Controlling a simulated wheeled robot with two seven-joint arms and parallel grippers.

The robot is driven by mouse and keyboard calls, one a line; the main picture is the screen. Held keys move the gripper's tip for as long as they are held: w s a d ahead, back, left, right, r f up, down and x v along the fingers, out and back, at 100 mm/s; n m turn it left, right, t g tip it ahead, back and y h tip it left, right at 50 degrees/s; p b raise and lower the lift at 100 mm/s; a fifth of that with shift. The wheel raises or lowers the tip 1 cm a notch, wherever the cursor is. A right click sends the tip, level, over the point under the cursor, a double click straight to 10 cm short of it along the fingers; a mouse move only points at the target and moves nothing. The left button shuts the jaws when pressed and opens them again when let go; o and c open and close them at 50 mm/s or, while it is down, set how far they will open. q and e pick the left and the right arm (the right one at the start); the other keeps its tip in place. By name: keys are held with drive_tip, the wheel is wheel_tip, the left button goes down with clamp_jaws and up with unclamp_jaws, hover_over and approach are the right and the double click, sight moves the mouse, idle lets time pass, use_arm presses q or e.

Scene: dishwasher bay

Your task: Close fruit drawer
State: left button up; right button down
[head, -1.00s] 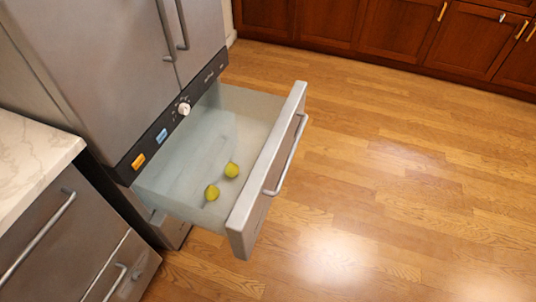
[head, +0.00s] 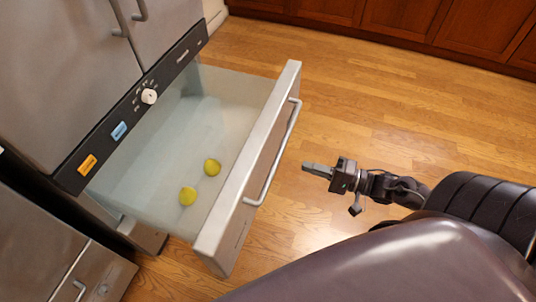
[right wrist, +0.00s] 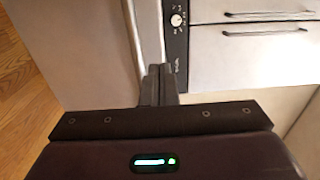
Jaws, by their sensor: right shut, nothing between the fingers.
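The fruit drawer (head: 262,150) is pulled well out of the fridge in the head view, its grey front panel and bar handle (head: 277,152) facing right. Two yellow-green fruits, one (head: 212,167) and another (head: 188,196), lie on its floor. My right gripper (head: 305,166) is shut and empty, to the right of the drawer handle and apart from it in the picture. Its shut fingers (right wrist: 158,72) also show in the right wrist view, in front of a pale panel. My left gripper is not in view.
The fridge (head: 60,75) stands at the left, with a dark control strip and a white knob (head: 149,96). Lower cabinet drawers (head: 50,250) are at the bottom left. Wooden floor (head: 400,110) is open to the right, up to brown cabinets (head: 400,25) at the back.

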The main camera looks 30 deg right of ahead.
drive_tip(key=b, duration=0.2)
approach(261, 153)
drive_tip(key=x, duration=0.5)
drive_tip(key=shift+w+a+f, duration=0.1)
drive_tip(key=shift+w, duration=0.15)
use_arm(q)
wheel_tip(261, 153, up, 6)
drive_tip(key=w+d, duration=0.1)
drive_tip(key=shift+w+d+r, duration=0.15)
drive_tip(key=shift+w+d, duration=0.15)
use_arm(e)
drive_tip(key=shift+w+a, duration=0.45)
drive_tip(key=shift+w, duration=0.05)
drive_tip(key=shift+w, duration=0.1)
